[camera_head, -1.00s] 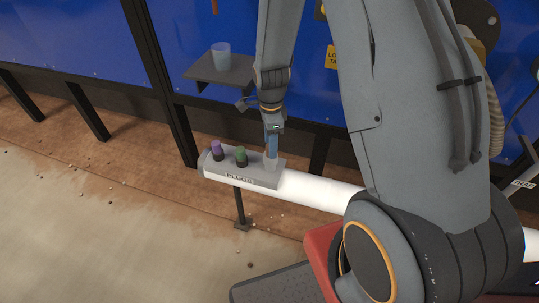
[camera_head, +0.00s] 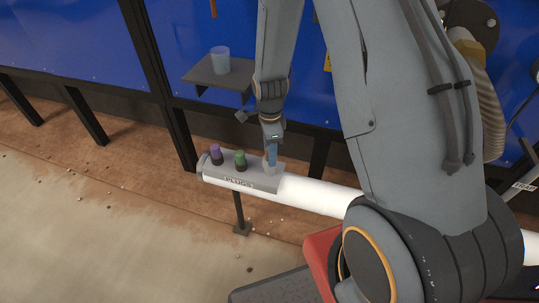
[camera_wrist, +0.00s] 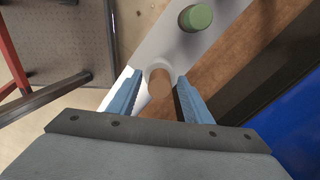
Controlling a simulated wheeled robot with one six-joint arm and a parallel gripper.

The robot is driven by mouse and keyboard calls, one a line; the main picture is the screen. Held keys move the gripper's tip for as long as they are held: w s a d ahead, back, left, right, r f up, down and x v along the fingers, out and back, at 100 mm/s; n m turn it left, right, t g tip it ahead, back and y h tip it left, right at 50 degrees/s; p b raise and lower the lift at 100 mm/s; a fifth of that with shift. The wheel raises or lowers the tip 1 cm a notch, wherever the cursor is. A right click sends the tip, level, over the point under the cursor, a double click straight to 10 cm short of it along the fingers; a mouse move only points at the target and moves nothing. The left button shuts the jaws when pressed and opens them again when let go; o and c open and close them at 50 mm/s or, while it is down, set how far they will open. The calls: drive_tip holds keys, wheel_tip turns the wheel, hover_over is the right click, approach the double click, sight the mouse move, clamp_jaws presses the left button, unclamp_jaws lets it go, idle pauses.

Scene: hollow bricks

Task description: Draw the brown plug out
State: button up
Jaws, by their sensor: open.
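The brown plug (camera_wrist: 160,81) stands between the two blue fingers of my gripper (camera_wrist: 155,90) in the wrist view, with a gap on either side. My gripper is open. In the head view, my gripper (camera_head: 271,158) points down at the right end of the grey plug holder (camera_head: 257,181), which is marked PLUGS. The brown plug is hidden there behind the fingers. A green plug (camera_head: 240,160) stands to its left in the holder, and it also shows at the top of the wrist view (camera_wrist: 197,17). A purple plug (camera_head: 216,154) stands farther left.
The holder sits on a white horizontal pipe (camera_head: 318,196) carried by a thin dark post (camera_head: 239,210). A dark shelf (camera_head: 215,78) with a translucent cup (camera_head: 220,60) sticks out behind. A blue wall (camera_head: 95,40) with dark posts stands at the back.

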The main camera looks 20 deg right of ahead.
drive_tip(key=shift+c, duration=0.2)
drive_tip(key=c, duration=1)
drive_tip(key=shift+r, duration=0.25)
drive_tip(key=shift+r+p, duration=0.35)
drive_tip(key=shift+p, duration=0.1)
drive_tip(key=shift+r+p, duration=1.25)
drive_tip(key=shift+r, duration=0.3)
drive_tip(key=shift+r+p, duration=1.85)
drive_tip(key=shift+r, duration=0.65)
